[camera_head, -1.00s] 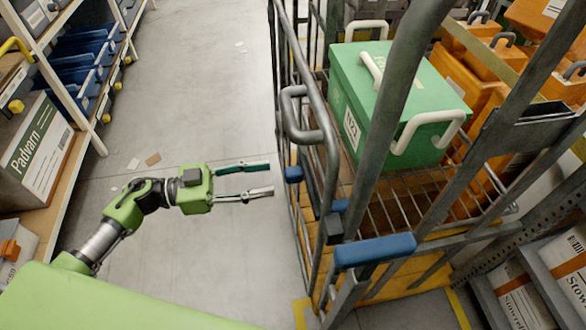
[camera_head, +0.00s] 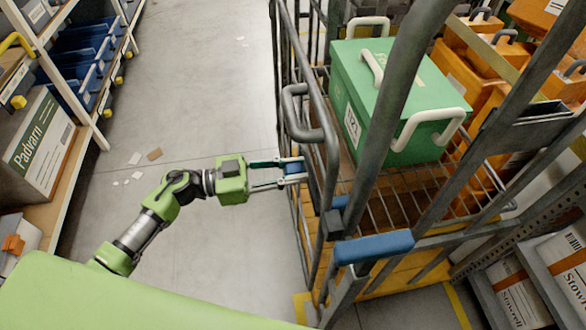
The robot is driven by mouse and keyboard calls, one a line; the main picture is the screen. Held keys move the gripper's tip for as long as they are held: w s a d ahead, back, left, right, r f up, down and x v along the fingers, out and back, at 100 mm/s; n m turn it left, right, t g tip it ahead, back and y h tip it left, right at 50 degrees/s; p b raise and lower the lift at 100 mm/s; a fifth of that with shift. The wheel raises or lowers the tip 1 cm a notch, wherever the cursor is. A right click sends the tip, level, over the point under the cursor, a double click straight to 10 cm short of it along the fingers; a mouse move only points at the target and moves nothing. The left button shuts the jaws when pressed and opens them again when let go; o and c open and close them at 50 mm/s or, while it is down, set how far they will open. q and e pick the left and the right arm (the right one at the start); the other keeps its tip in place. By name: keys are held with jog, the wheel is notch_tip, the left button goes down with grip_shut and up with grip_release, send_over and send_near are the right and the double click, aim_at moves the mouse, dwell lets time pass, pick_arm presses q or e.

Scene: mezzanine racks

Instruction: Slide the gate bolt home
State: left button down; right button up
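The steel roll cage (camera_head: 328,145) stands right of centre with its barred gate side facing my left arm. A small blue grip (camera_head: 293,168), which looks like the bolt's handle, sits on the gate's left edge. My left gripper (camera_head: 294,171) reaches in from the left, with one finger along each side of this blue grip. The fingers look closed against it, and they partly hide it. The bolt's rod and its socket cannot be made out clearly. My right gripper is not in view.
A green lidded box (camera_head: 400,100) with pale handles stands in the cage, with orange crates (camera_head: 470,75) behind it. A blue bar end (camera_head: 374,247) juts out at the cage's front. Shelving (camera_head: 85,125) lines the left; the grey floor (camera_head: 205,80) between is mostly clear.

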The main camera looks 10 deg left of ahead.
pick_arm(q)
jog(key=shift+s+d+r+p, duration=0.1)
jog(key=shift+s+p, duration=0.15)
jog(key=shift+p, duration=0.05)
jog(key=s, duration=0.1)
jog(key=s+d+p, duration=0.1)
jog(key=s+p, duration=0.1)
jog(key=shift+s+d+f, duration=0.2)
jog(key=shift+s+d, duration=0.05)
jog(key=shift+s, duration=0.1)
jog(key=c, duration=1.7)
grip_release()
jog(key=shift+s, duration=0.1)
jog(key=shift+r, duration=0.1)
